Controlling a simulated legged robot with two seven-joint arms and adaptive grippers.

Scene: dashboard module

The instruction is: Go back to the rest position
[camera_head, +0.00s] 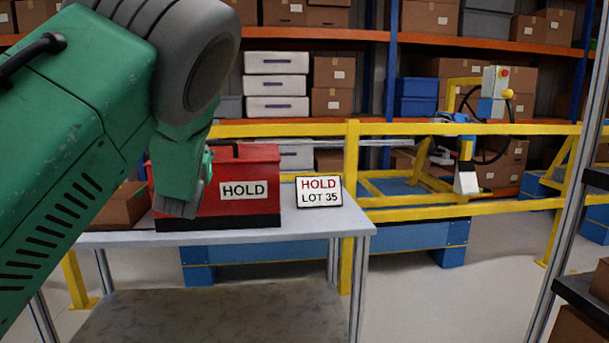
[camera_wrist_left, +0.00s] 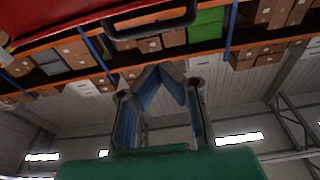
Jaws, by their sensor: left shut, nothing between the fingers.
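My left arm, green with a grey joint, comes in from the left in the head view and covers much of that side. Its wrist is in front of the left part of a red box (camera_head: 258,172) with a HOLD label, on a grey table (camera_head: 310,224). The fingers cannot be made out there. In the left wrist view my left gripper (camera_wrist_left: 160,70) is shut and empty, its fingers meeting at the tips. The red box (camera_wrist_left: 50,14) and its dark handle (camera_wrist_left: 150,28) show at the top of that view. My right gripper is in neither view.
A HOLD LOT 35 sign (camera_head: 319,191) stands right of the box. A brown carton (camera_head: 115,207) is at the table's left. Behind are a yellow rail (camera_head: 460,129), a blue-based machine (camera_head: 450,240) and loaded shelves. Dark racking (camera_head: 580,295) stands at the right.

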